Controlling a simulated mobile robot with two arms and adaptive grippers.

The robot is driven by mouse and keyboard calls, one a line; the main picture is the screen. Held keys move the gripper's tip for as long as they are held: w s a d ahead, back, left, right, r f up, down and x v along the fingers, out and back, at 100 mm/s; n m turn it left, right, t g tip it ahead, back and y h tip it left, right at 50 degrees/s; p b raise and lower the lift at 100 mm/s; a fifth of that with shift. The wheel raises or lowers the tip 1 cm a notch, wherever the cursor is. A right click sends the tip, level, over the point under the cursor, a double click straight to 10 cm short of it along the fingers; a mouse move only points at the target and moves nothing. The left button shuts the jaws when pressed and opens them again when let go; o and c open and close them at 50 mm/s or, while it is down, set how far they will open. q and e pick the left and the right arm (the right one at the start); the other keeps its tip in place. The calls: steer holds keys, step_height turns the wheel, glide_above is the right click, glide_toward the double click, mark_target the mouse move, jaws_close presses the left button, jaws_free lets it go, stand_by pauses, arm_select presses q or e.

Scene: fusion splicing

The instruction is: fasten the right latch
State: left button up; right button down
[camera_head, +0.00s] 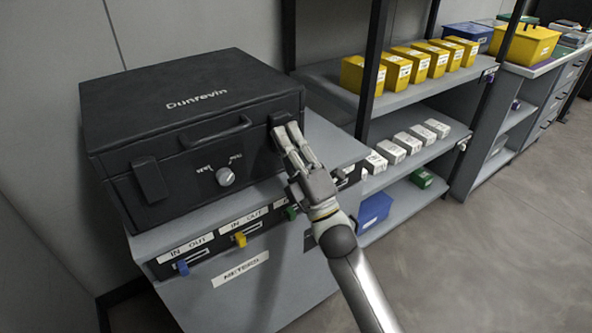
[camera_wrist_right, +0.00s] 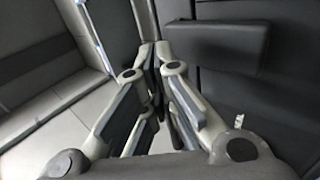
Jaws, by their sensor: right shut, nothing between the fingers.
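A black case (camera_head: 192,95) marked "Dunrevin" has a lid, a front handle (camera_head: 216,132) and two latches. The right latch (camera_head: 279,119) is at the right end of the case front, partly hidden behind my fingers. In the right wrist view, a dark block that looks like this latch (camera_wrist_right: 222,47) is just right of the fingertips. My right gripper (camera_head: 287,128) is shut and empty, its tips at the right latch; it also shows in the wrist view (camera_wrist_right: 155,52). I cannot tell whether they touch. The left latch (camera_head: 150,180) lies against the case front.
The case stands on a grey cabinet (camera_head: 262,292) with coloured IN/OUT levers. To the right are shelves with yellow boxes (camera_head: 362,74), white boxes (camera_head: 391,151) and a blue bin (camera_head: 374,209). The floor at the right is clear.

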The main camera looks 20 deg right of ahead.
steer(key=v, duration=1.2)
